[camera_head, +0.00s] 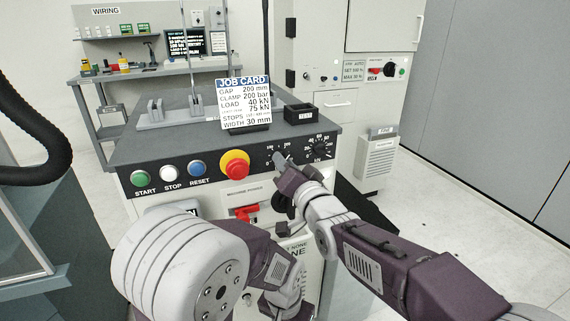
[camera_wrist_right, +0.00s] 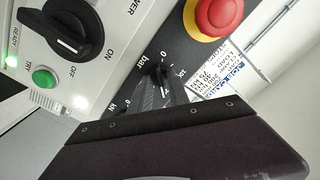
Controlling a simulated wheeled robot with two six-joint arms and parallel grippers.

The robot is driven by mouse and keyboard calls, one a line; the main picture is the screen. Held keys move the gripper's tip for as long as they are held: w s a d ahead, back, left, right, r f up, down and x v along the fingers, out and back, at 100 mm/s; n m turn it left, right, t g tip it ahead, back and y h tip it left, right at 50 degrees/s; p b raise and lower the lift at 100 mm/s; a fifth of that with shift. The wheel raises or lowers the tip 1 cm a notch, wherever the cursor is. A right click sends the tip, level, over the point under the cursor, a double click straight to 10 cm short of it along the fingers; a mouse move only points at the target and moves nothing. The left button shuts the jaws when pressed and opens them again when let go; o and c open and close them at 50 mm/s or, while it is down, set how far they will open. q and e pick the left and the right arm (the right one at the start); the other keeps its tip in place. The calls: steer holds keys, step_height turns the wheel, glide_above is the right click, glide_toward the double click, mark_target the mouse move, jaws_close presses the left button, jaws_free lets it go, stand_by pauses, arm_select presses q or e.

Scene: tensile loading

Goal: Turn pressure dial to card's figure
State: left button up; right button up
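In the right wrist view the dial's dark knob (camera_wrist_right: 161,72) shows at the tips of my right gripper's fingers (camera_wrist_right: 160,92). The fingers are at the knob, but I cannot tell whether they grip it. The knob's pointer reading is unclear. My left arm is low in front of the console, and its fingertips do not show.
Right of the bar dial is the kN dial (camera_head: 320,149). Left of it are the red emergency stop (camera_head: 235,165) and the blue (camera_head: 196,168), white (camera_head: 168,173) and green (camera_head: 139,178) buttons. A red lever (camera_head: 246,212) sits below.

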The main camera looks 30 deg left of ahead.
stand_by(0.3)
steer(key=b+v, duration=0.5)
steer(key=v, duration=0.4)
steer(key=shift+b, duration=0.3)
